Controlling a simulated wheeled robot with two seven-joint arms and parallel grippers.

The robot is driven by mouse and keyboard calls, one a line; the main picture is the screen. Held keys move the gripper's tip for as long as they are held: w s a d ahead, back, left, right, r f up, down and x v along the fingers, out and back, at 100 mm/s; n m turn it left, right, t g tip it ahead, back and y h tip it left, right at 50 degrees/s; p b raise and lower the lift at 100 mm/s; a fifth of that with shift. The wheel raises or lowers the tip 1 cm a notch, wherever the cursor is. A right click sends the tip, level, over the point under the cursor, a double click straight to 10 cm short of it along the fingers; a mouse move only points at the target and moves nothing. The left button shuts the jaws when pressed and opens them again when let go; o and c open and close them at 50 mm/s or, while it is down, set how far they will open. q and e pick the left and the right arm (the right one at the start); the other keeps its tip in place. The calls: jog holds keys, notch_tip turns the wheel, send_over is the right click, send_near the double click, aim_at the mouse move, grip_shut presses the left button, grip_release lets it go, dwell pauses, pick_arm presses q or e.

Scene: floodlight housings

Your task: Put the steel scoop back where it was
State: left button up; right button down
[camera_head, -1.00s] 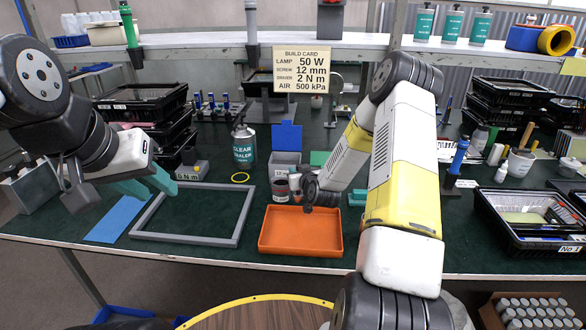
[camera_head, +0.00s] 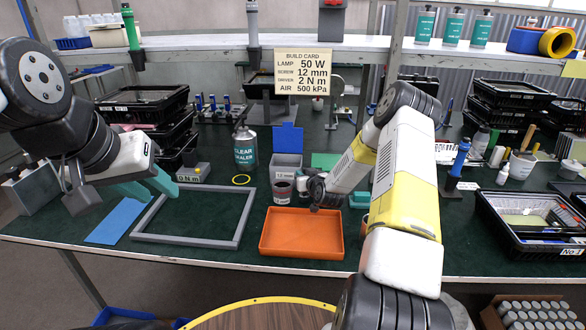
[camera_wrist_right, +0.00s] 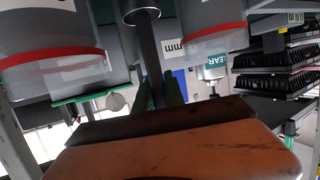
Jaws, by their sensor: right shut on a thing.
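In the right wrist view my right gripper (camera_wrist_right: 160,95) has its green fingers closed around a dark upright handle with a bright round metal end, which I take to be the steel scoop (camera_wrist_right: 150,50).
A grey bin labelled 12 mm (camera_head: 287,160) with a blue lid stands behind the tin. A sealer can (camera_head: 245,147) stands left of it. In the wrist view, large grey red-banded containers (camera_wrist_right: 55,65) are close on both sides of the handle. The orange tray is empty.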

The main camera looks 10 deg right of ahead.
jog(key=c, duration=1.4)
grip_release()
jog(key=shift+f, duration=0.1)
jog(key=v, duration=1.2)
jog(key=s+a+r+g, duration=0.1)
jog(key=s+r+g, duration=0.15)
jog(key=r, duration=0.35)
jog(key=s+a+r+n+g, duration=0.1)
jog(key=s+a+r, duration=0.15)
jog(key=r, duration=0.35)
jog(key=s+r+g, duration=0.1)
jog(key=s+r, duration=0.3)
jog(key=r, duration=0.2)
jog(key=s+a+r+g, duration=0.1)
jog(key=s+r, duration=0.2)
jog(key=s, duration=0.5)
jog(key=s+a+r+m+g, duration=0.1)
jog(key=s+a+r, duration=0.1)
jog(key=s, duration=0.6)
jog(key=s+a+r+g, duration=0.2)
jog(key=s+r, duration=0.2)
jog(key=s, duration=0.5)
jog(key=shift+m+y, duration=0.3)
